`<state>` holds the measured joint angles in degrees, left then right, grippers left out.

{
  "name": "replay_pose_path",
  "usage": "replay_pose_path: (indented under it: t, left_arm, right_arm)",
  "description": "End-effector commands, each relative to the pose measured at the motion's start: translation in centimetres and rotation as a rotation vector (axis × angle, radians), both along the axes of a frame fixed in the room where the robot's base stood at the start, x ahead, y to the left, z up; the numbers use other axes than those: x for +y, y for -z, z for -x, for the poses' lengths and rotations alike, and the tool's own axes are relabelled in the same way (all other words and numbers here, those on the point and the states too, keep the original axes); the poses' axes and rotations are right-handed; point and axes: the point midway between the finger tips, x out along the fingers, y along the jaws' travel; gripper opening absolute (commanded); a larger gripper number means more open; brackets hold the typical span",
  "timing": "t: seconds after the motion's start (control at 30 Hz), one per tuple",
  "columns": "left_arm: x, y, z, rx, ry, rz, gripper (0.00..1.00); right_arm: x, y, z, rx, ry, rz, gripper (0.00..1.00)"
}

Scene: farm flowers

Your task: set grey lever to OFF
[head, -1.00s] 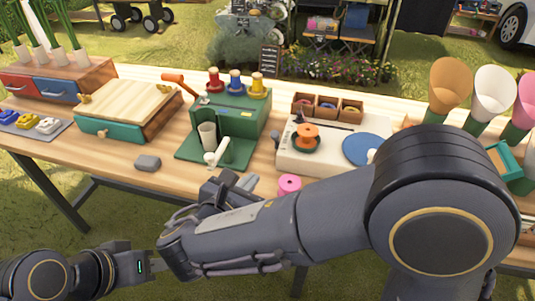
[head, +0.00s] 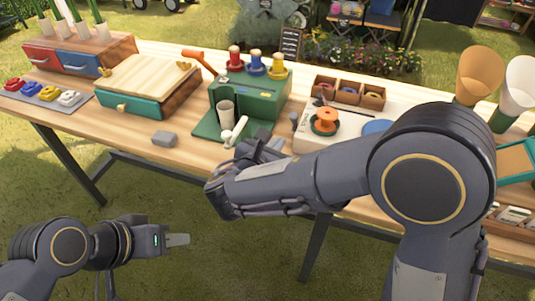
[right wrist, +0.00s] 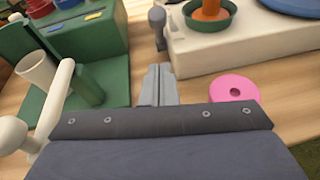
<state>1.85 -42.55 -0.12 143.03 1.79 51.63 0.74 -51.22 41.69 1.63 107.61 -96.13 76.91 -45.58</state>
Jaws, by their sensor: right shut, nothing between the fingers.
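The grey lever (head: 293,119) stands at the left side of the white machine in the head view. In the right wrist view its rounded grey knob and short stem (right wrist: 158,28) rise beside the machine's left wall. My right gripper (right wrist: 158,85) is shut and empty, its fingertips just on the near side of the lever with a small gap seeming to remain. In the head view the right gripper (head: 264,142) is partly hidden by its own arm. My left gripper (head: 178,240) hangs in front of the table, away from everything; its finger gap cannot be made out. No OFF marking is readable.
The white machine (right wrist: 240,40) carries an orange spool (head: 325,121). A green machine (head: 250,100) with a white-knobbed handle (right wrist: 12,132) stands to the left. A pink ring (right wrist: 233,89) lies right of the right gripper. A grey block (head: 164,138) lies on the table (head: 105,112).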

Motion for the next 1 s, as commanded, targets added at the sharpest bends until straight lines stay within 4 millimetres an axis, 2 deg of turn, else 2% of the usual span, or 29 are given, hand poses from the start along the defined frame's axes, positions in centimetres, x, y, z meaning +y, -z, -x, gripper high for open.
replay_pose_path:
  t: [0.07, 0.1, 0.3, 0.77, 1.0]
  left_arm:
    - [0.0, 0.1, 0.0, 0.0, 0.0, 0.0, 0.36]
    - [0.0, -0.1, 0.0, 0.0, 0.0, 0.0, 0.36]
    - [0.0, -0.3, 0.0, 0.0, 0.0, 0.0, 0.36]
    - [0.0, -0.3, 0.0, 0.0, 0.0, 0.0, 0.36]
    - [0.0, -2.0, 0.0, 0.0, 0.0, 0.0, 0.36]
  right_arm:
    - [-0.7, 0.3, -1.4, 0.0, 0.004, -0.001, 0.0]
    - [-0.9, -0.3, -1.9, -0.002, 0.004, -0.005, 0.0]
    - [-1.7, -1.4, -3.7, -0.001, 0.002, -0.002, 0.0]
    - [-1.9, -1.6, -4.1, 0.0, 0.0, -0.001, 0.0]
    - [-1.9, -2.4, -4.4, 0.036, 0.001, -0.009, 0.0]
